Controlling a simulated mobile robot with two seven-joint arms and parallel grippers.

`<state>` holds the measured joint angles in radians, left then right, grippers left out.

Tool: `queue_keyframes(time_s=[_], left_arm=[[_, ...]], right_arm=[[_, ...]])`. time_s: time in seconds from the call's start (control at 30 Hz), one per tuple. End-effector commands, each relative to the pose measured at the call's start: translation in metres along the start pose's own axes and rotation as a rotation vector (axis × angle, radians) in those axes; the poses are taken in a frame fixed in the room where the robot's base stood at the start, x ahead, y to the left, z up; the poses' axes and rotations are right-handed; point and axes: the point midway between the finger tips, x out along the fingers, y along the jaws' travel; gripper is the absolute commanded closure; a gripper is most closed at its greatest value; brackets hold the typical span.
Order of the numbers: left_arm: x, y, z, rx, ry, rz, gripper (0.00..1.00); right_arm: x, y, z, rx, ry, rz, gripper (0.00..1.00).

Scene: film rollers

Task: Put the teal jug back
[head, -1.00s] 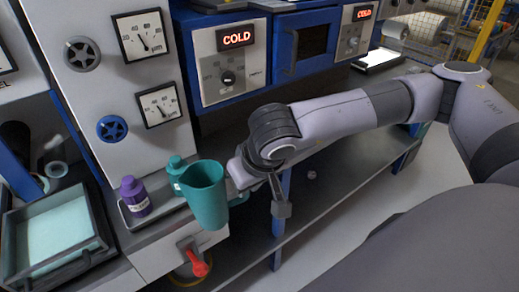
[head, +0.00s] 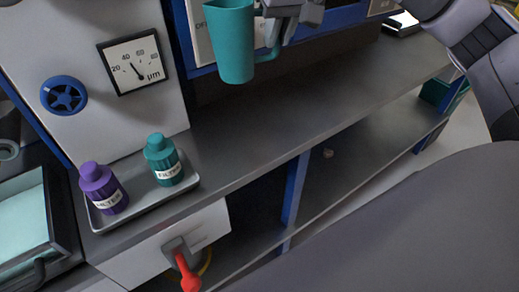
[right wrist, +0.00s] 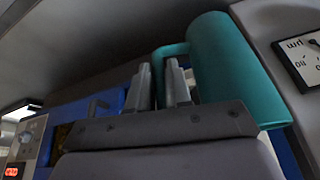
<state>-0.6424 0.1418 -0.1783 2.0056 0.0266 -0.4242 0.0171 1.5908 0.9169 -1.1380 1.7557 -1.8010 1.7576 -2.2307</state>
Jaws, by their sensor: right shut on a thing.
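The teal jug (head: 232,42) is in the air at the top of the head view, roughly upright, in front of the blue-framed panels and clear of the grey counter. My right gripper (head: 278,14) is shut on its handle, on the jug's right side. In the right wrist view the jug (right wrist: 226,70) is tilted in the picture, with its handle at the fingertips of the gripper (right wrist: 161,80). The jug's inside is hidden. My left gripper is not in view.
A grey tray (head: 150,208) on the counter (head: 245,130) holds a purple filter bottle (head: 103,187) and a teal filter bottle (head: 163,160). A red-handled valve (head: 186,268) is below. A dial gauge (head: 135,62) is on the wall. The counter right of the tray is clear.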

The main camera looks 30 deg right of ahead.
Motion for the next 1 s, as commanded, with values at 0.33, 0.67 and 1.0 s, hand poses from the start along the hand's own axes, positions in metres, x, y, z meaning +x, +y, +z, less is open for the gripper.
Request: queue_keyframes(time_s=[0.33,0.67,1.0], left_arm=[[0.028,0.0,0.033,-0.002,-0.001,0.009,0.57],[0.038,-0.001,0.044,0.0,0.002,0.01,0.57],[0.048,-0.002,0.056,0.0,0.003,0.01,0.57]], right_arm=[[-0.034,0.04,-0.003,-0.025,0.002,-0.013,1.0],[0.019,0.045,0.022,-0.031,-0.003,-0.01,1.0],[0.093,0.047,0.053,-0.029,-0.001,-0.011,1.0]])
